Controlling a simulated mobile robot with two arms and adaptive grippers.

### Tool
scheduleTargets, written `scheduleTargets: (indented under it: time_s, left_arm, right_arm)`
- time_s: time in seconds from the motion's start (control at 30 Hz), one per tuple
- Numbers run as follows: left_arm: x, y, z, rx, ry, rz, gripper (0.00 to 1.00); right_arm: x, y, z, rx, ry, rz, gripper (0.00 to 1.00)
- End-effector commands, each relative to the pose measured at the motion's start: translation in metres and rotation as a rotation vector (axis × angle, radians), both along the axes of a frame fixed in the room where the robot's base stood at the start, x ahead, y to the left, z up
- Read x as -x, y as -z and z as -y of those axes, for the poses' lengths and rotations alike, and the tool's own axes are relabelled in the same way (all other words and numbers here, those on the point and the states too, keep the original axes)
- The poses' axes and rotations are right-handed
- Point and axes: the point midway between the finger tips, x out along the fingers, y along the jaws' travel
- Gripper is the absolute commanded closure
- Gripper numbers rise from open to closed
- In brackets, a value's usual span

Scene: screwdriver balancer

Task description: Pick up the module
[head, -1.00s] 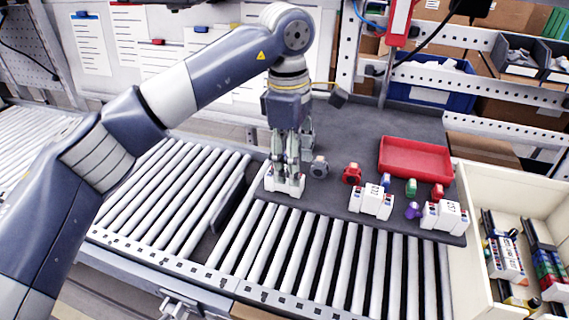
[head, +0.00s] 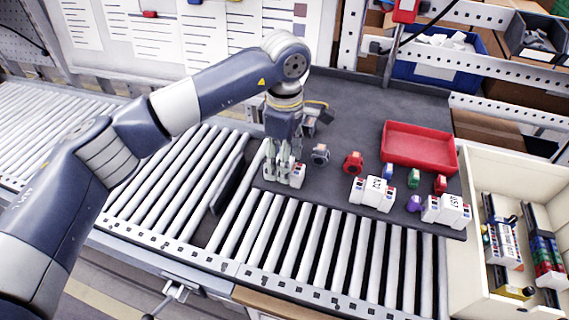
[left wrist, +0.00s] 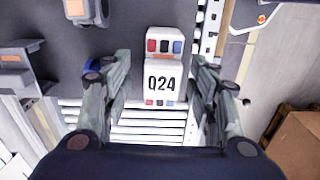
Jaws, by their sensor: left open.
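A white module (left wrist: 163,78) marked Q24, with red, blue and dark terminals, stands between the fingers of my left gripper in the left wrist view. In the head view this module (head: 297,178) is at the left front of the dark mat, partly hidden by the fingers. My left gripper (head: 284,172) points down over it and is open. In the left wrist view the fingers of the gripper (left wrist: 162,62) lie on either side of the module, with a gap showing on each side. Two similar white modules, one (head: 373,193) and another (head: 446,211), stand further right.
Small parts, including a grey one (head: 320,154), a red one (head: 353,163) and a purple one (head: 414,203), lie on the mat (head: 350,110). A red tray (head: 419,146) is behind them. A cream bin (head: 470,255) with rails stands right. Rollers (head: 330,245) run in front.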

Motion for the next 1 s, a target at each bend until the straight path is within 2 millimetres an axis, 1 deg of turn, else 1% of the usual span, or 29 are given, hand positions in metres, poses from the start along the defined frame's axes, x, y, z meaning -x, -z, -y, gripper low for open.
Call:
scheduleTargets:
  time_s: [0.03,0.1,0.17,0.3,0.47,0.5,0.67,0.7,0.73,1.0]
  left_arm:
    - [0.002,0.001,0.000,0.000,0.001,-0.003,0.47]
    - [0.002,0.012,0.000,0.001,-0.001,-0.003,0.47]
    - [0.001,0.019,-0.001,0.000,-0.001,-0.002,0.47]
    - [0.001,0.026,0.000,0.001,-0.001,0.001,0.47]
    - [0.001,0.027,0.000,0.001,-0.001,0.001,0.47]
    - [0.001,0.027,0.000,0.001,-0.001,0.001,0.49]
    - [0.001,0.027,0.000,0.001,-0.001,0.001,0.85]
    - [0.001,0.027,0.000,0.001,-0.001,0.001,0.94]
    - [0.001,0.027,0.000,0.001,-0.001,0.001,0.99]
    - [0.001,0.026,0.000,0.002,-0.001,0.002,0.99]
  right_arm:
    - [-0.010,-0.011,-0.001,-0.002,0.000,0.017,0.60]
    - [-0.019,-0.015,-0.002,-0.004,0.000,0.032,0.60]
    - [-0.023,-0.018,-0.002,-0.005,0.000,0.037,0.60]
    - [-0.019,-0.018,-0.001,-0.003,0.000,0.030,0.60]
    - [-0.007,-0.016,-0.001,-0.001,0.000,0.011,0.60]
    - [-0.004,-0.016,-0.001,-0.001,0.000,0.006,0.60]
    - [0.003,-0.016,0.000,0.000,0.000,-0.003,0.60]
    - [0.002,-0.016,-0.001,0.000,0.000,-0.003,0.60]
    - [0.002,-0.016,-0.001,0.000,0.000,-0.003,0.60]
    - [-0.003,-0.016,-0.004,-0.006,0.002,0.006,0.60]
